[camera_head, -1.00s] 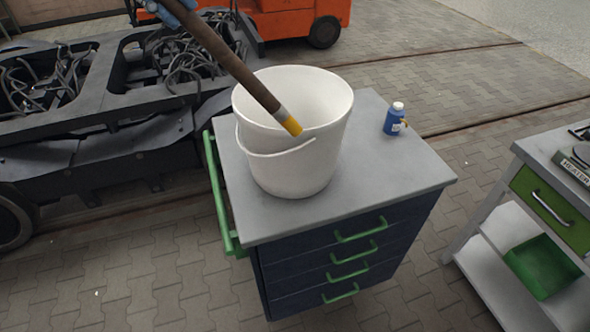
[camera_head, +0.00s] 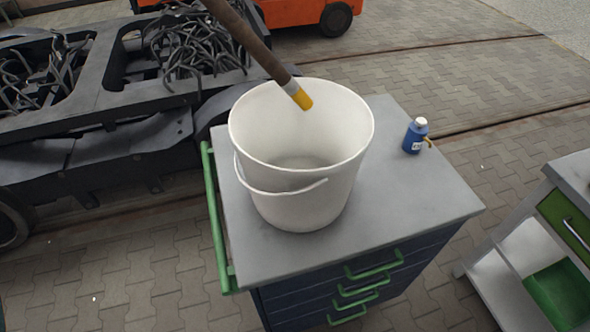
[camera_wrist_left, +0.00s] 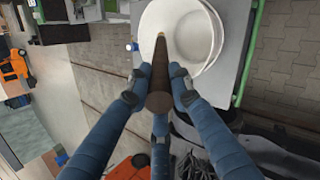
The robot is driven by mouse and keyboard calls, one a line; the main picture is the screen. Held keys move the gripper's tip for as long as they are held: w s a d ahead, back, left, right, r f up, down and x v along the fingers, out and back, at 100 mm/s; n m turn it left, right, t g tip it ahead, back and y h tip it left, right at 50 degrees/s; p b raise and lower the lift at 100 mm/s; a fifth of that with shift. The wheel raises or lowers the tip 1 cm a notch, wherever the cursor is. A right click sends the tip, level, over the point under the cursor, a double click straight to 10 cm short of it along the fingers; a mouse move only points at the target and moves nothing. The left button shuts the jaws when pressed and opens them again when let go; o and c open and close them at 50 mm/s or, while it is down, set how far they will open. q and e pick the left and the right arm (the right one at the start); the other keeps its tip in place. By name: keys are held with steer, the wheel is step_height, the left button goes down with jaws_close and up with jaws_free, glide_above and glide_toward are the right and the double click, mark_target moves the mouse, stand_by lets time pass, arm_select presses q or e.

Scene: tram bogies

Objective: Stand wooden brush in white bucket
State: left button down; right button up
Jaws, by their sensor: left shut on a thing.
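A white bucket (camera_head: 298,205) stands upright on the grey top of a drawer cabinet in the head view. It looks empty inside. The wooden brush (camera_head: 250,42) shows as a brown handle with a grey and yellow tip, slanting in from the top, its tip over the bucket's opening. My left gripper (camera_wrist_left: 159,88) shows in the left wrist view with its blue fingers closed around the brush handle (camera_wrist_left: 160,75); the bucket (camera_wrist_left: 205,35) lies beyond it. The brush's upper end is out of the head view. My right gripper is in neither view.
The cabinet top (camera_head: 400,195) has free room right of the bucket. A blue bottle with a white cap (camera_head: 415,136) stands at its right edge. A green rail (camera_head: 214,215) runs along its left side. A dark bogie (camera_head: 90,150) stands left, another bench (camera_head: 575,175) right.

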arm_select(q)
steer(key=shift+w+f, duration=0.1)
steer(key=shift+w, duration=0.35)
steer(key=shift+f, duration=0.3)
step_height(320, 180, down, 19)
steer(key=s, duration=0.1)
steer(key=shift+s, duration=0.15)
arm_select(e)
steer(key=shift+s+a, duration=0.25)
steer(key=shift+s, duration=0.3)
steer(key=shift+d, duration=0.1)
